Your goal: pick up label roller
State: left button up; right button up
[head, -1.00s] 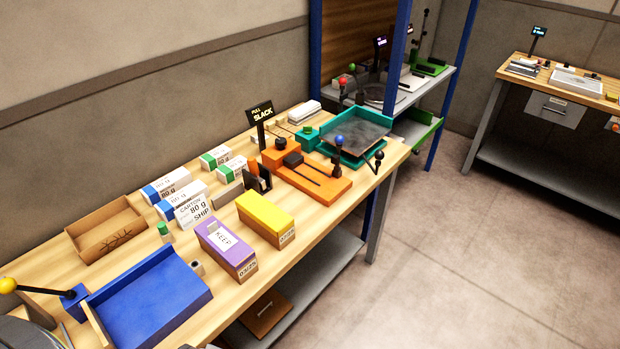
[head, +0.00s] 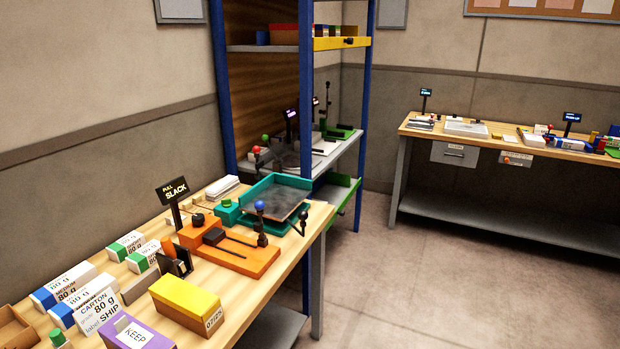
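I cannot make out for sure which thing is the label roller. A small dark upright item with an orange part (head: 178,262) stands on the near wooden bench, beside the orange device (head: 240,252) with a black handle. A label card reading "CARTON 80 g label SHIP" (head: 101,311) leans in front of white and blue reams (head: 65,287). A yellow-topped box (head: 186,301) and a purple box marked "KEEP" (head: 137,334) stand at the bench's front. Neither of my grippers shows in the head view.
A teal tray device (head: 275,205) and a "PULL SLACK" sign (head: 173,194) stand farther along the bench. A blue-posted rack (head: 219,110) rises behind it. A second wooden bench (head: 480,135) stands at the far right, with open floor (head: 370,275) between.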

aim_at(165, 242)
jog(key=u, duration=1.35)
